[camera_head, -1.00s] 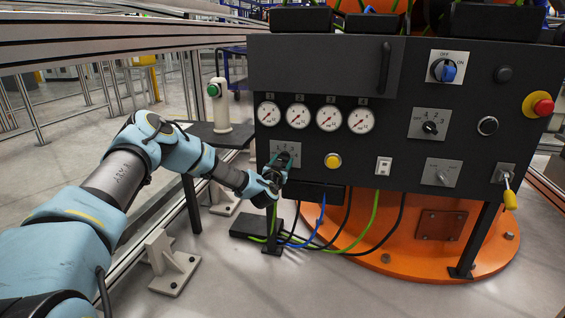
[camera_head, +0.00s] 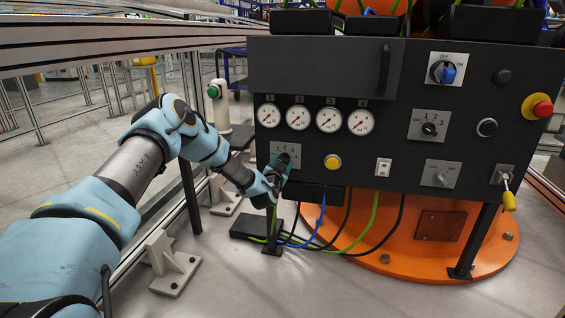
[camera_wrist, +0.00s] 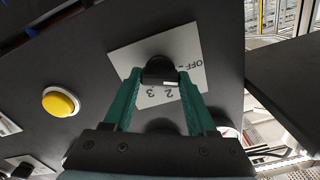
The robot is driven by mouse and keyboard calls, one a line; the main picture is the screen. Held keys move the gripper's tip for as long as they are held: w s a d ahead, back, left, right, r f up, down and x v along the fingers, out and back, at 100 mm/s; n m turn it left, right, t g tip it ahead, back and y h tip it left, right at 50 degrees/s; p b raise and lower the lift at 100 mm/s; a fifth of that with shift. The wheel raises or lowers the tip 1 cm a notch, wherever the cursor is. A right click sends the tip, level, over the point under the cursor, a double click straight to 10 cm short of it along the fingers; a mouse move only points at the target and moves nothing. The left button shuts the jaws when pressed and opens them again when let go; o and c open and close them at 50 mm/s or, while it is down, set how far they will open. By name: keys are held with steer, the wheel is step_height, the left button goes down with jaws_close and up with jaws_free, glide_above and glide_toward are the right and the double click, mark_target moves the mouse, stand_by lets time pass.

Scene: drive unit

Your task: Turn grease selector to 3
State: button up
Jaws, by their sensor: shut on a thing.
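The selector knob (camera_wrist: 158,67) is black and sits on a light grey plate (camera_wrist: 128,52) in the wrist view. The plate carries the marks OFF, 2 and 3, seen upside down; part of the scale is hidden by the knob and fingers. My gripper (camera_wrist: 161,76) has its green fingers shut on the knob, one on each side. In the head view my gripper (camera_head: 283,165) is at this plate (camera_head: 291,149), at the lower left of the dark panel, below the gauges. I cannot tell which mark the knob points to.
A yellow button (camera_head: 332,162) is right of the plate. A second 1-2-3 selector (camera_head: 429,128), a blue OFF/ON switch (camera_head: 447,72), a red emergency button (camera_head: 543,107) and a yellow-tipped lever (camera_head: 508,196) are farther right. Cables (camera_head: 322,222) hang below the panel.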

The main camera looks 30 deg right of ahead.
steer(key=m, duration=0.5)
steer(key=shift+d+m, duration=0.1)
steer(key=shift+m, duration=0.3)
steer(key=m+b, duration=0.1)
steer(key=m, duration=0.4)
steer(key=shift+b, duration=0.35)
steer(key=m+b, duration=0.2)
steer(key=m, duration=0.3)
steer(key=shift+m, duration=0.4)
steer(key=shift+m+b, duration=0.85)
steer(key=shift+m, duration=1.35)
steer(key=o, duration=1.4)
steer(key=shift+c, duration=0.2)
